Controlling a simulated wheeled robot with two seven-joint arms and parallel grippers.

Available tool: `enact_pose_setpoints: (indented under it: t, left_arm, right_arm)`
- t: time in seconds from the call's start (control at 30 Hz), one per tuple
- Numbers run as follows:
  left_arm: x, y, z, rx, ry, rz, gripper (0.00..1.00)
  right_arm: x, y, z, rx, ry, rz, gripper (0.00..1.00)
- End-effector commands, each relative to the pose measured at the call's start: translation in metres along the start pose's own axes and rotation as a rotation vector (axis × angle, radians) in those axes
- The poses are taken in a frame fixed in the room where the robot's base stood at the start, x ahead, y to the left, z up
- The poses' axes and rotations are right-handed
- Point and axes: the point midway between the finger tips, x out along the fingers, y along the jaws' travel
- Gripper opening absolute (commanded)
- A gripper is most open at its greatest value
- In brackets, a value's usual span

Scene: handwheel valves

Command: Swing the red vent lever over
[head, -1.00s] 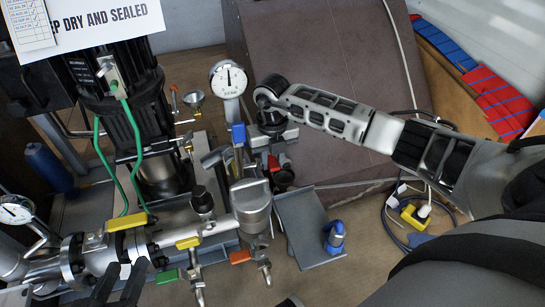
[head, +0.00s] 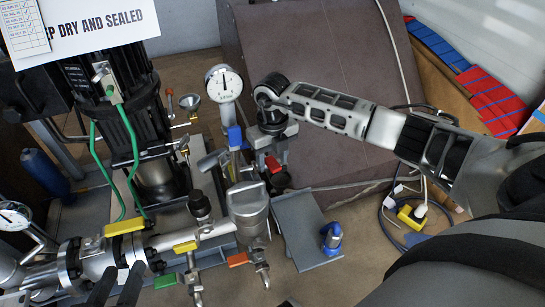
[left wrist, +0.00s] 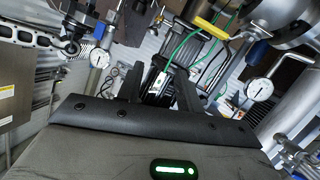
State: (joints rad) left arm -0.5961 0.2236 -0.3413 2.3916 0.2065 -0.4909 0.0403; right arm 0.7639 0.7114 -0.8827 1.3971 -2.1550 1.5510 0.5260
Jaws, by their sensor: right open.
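A small red lever-like part (head: 273,163) shows just below my right gripper in the head view, right of the blue handle. It is partly hidden, and I cannot tell whether the gripper touches it. My right gripper (head: 270,145) points down there and is open; its fingertips are hard to make out. My left gripper (head: 117,286) is at the lower left of the head view, beside the pipework. Its two black fingers stand apart with nothing held; they also show in the left wrist view (left wrist: 158,92).
A yellow-handled pipe valve (head: 125,227), an orange-red handle (head: 238,259) and a dial gauge (head: 223,82) crowd the left. A grey tray (head: 298,225) and a blue object (head: 331,238) lie right of the pipework. A brown panel (head: 325,55) stands behind my right arm.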

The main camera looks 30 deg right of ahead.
Motion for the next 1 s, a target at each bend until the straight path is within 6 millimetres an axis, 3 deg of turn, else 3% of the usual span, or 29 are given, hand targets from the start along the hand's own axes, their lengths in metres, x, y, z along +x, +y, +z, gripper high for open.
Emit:
enact_pose_setpoints:
  t: [0.1, 0.5, 0.87, 1.0]
  left_arm:
    - [-0.005, 0.004, -0.015, 0.001, 0.000, 0.000, 0.36]
    - [-0.014, 0.012, -0.044, 0.001, 0.000, 0.000, 0.36]
    - [-0.013, 0.011, -0.041, 0.002, -0.005, -0.002, 0.36]
    - [-0.009, 0.005, -0.028, 0.005, -0.045, -0.017, 0.36]
  right_arm:
    - [-0.018, 0.000, 0.000, 0.000, -0.001, 0.000, 0.48]
    - [-0.053, 0.000, 0.000, 0.001, -0.001, -0.001, 0.48]
    - [-0.052, 0.000, 0.000, 0.001, 0.000, -0.001, 0.48]
    - [-0.052, 0.000, 0.000, 0.001, 0.000, -0.001, 0.48]
